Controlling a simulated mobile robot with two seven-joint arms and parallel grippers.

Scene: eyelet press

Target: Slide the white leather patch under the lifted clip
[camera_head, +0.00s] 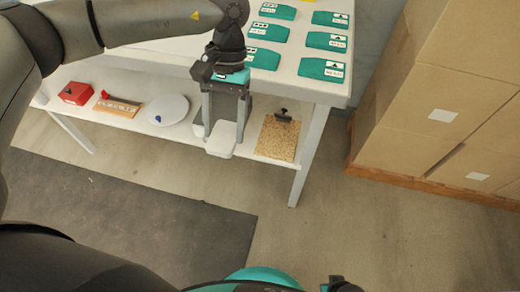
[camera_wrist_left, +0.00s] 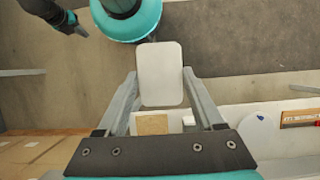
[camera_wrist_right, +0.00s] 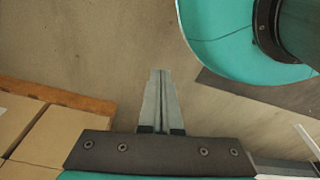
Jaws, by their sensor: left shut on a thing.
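The white leather patch (camera_head: 220,145) is held in my left gripper (camera_head: 221,140), in front of the lower shelf. In the left wrist view the patch (camera_wrist_left: 160,75) is a pale rounded rectangle between the two fingers. A cork-coloured board (camera_head: 277,140) lies on the shelf to the right of the gripper, with a dark clip (camera_head: 283,116) at its far end. The patch is apart from the board. Whether the clip is lifted is too small to tell. My right gripper (camera_wrist_right: 160,105) is shut and empty over the floor, away from the shelf.
A white round plate (camera_head: 168,112) with a blue piece, a wooden block (camera_head: 118,106) and a red box (camera_head: 76,93) are on the lower shelf. Several teal boxes (camera_head: 321,69) stand on the table above. Cardboard boxes (camera_head: 440,100) stand right; the floor between is clear.

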